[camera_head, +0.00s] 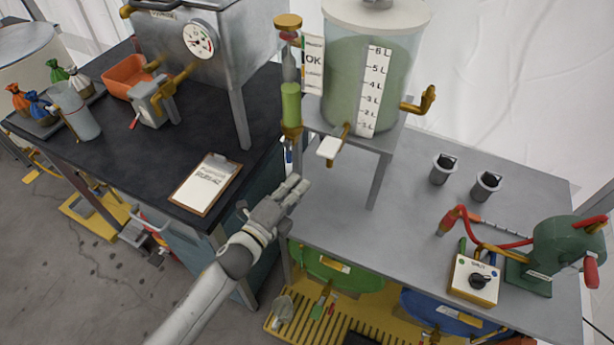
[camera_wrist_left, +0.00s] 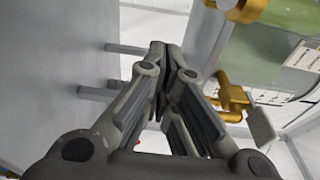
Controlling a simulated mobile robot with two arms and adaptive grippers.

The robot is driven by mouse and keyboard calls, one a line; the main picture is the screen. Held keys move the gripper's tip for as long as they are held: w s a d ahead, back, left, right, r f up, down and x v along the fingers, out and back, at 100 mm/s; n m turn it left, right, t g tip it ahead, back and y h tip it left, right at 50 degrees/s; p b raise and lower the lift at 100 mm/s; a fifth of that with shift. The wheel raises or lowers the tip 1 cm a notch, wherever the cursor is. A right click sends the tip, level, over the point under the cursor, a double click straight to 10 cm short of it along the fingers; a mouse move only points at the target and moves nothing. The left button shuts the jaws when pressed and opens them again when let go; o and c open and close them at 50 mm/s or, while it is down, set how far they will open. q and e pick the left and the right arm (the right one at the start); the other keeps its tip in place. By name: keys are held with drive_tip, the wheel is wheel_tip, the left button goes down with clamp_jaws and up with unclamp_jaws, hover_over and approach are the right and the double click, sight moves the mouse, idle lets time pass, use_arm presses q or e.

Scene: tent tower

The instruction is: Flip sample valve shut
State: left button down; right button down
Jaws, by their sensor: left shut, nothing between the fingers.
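A brass valve with a white paddle handle (camera_head: 329,148) sticks out at the lower front of the clear tank (camera_head: 345,85), which holds green liquid and has a litre scale. The valve's brass body (camera_wrist_left: 232,97) and pale paddle also show in the left wrist view, right of the fingers. I take it for the sample valve; no label on it is readable. My left gripper (camera_head: 296,187) is shut and empty, below and left of the paddle, apart from it. Its fingers (camera_wrist_left: 165,75) meet in the middle of the wrist view. My right gripper is out of view.
A green sight tube (camera_head: 291,100) with an "OK" tag stands left of the tank. A clipboard (camera_head: 206,183) lies on the dark bench. The grey table (camera_head: 400,215) is bare in the middle, with two cups, a green pump (camera_head: 568,248) and a switch box at right.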

use_arm(q)
drive_tip(key=v, duration=0.4)
drive_tip(key=shift+s+d+b, duration=0.15)
drive_tip(key=shift+d+b, duration=0.05)
drive_tip(key=shift+b, duration=0.1)
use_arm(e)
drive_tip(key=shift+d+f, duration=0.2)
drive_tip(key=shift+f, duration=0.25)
use_arm(q)
drive_tip(key=shift+a, duration=0.1)
